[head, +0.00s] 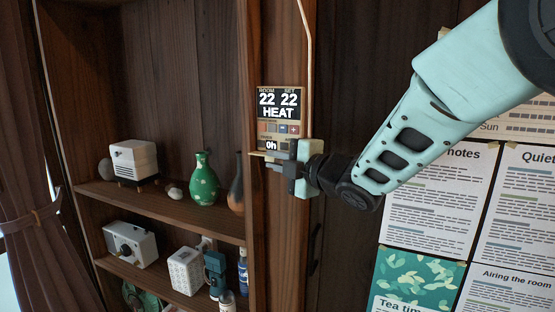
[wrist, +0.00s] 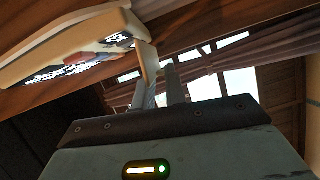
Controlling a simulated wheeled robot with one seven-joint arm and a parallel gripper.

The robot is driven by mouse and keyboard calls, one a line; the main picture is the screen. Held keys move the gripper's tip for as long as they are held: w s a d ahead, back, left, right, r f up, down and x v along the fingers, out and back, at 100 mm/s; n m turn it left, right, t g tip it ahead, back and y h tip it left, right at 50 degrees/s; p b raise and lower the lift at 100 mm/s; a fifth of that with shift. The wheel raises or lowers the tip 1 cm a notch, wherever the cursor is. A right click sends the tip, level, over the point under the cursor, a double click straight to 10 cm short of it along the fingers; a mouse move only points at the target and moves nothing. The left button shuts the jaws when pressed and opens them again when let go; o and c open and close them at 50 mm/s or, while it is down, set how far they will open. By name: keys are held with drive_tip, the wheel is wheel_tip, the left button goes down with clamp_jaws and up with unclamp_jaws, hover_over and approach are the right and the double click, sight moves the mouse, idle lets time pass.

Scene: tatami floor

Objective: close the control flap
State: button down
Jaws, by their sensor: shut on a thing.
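The control panel (head: 278,105) is a tan wall unit on a wooden post, its display reading 22, 22 and HEAT, with a row of small buttons and a 0h readout below. Its control flap (head: 262,153) sticks outward from the panel's lower edge, standing open. My gripper (head: 284,167) is at the flap, just below the buttons, and is shut on it. In the wrist view the panel (wrist: 75,45) is at upper left, and the pale flap (wrist: 149,62) reaches down to the fingers (wrist: 160,80). My gripper hides part of the panel's lower right.
A wooden shelf (head: 165,208) at left holds a green vase (head: 203,180), a dark vase (head: 236,190) and a white box-like appliance (head: 135,160); more items stand below. Posters (head: 435,200) cover the wall at right. A cable (head: 309,60) runs up beside the panel.

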sight(281, 142)
drive_tip(key=r+m+g+p, duration=0.1)
drive_tip(key=m+p, duration=0.1)
drive_tip(key=p, duration=0.1)
drive_tip(key=r+m+p, duration=0.1)
drive_tip(key=m+p, duration=0.1)
drive_tip(key=p, duration=0.1)
drive_tip(key=r+m+g+h+p, duration=0.1)
drive_tip(key=m+p, duration=0.1)
drive_tip(key=p, duration=0.1)
drive_tip(key=shift+w+d+r+g+p, duration=0.25)
drive_tip(key=shift+w+g+p, duration=0.05)
drive_tip(key=shift+w+p, duration=0.1)
drive_tip(key=m+p, duration=0.1)
drive_tip(key=p, duration=0.1)
drive_tip(key=m+g+p, duration=0.1)
drive_tip(key=p, duration=0.2)
drive_tip(key=shift+w+d+r+g+p, duration=0.1)
drive_tip(key=shift+w+r+g+p, duration=0.2)
drive_tip(key=shift+w+p, duration=0.05)
drive_tip(key=shift+w+m+g+p, duration=0.15)
drive_tip(key=shift+m+g+p, duration=0.3)
drive_tip(key=shift+p, duration=0.65)
drive_tip(key=shift+f+p, duration=0.1)
drive_tip(key=shift+p, duration=0.2)
